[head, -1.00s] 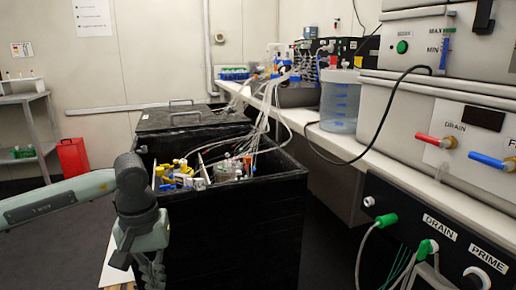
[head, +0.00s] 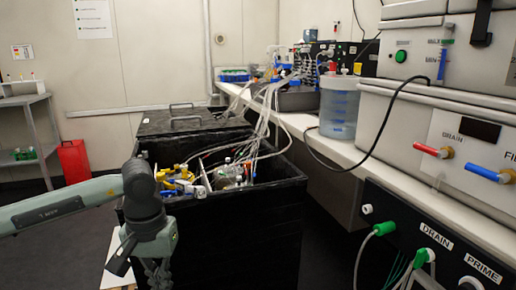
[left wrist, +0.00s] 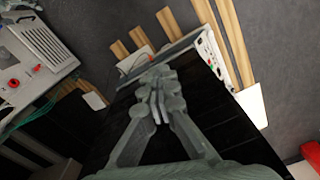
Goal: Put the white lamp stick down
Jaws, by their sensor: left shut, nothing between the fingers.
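A thin white stick-like piece (head: 205,180) stands tilted among the parts inside the open black box (head: 235,235) in the head view; I cannot tell for sure whether it is the lamp stick. My left gripper (head: 157,272) hangs low at the box's near left side in the head view, its tips at or past the bottom edge. In the left wrist view my left gripper (left wrist: 157,98) has its fingers together and empty, in front of a black surface. My right gripper is not in view.
Yellow clamps (head: 175,182) and tubing fill the box. A closed black lid (head: 185,122) lies behind it. A white bench (head: 330,150) with a clear blue-tinted container (head: 339,105) runs along the right. A red case (head: 73,160) stands at the left wall. Wooden slats (left wrist: 238,45) show below.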

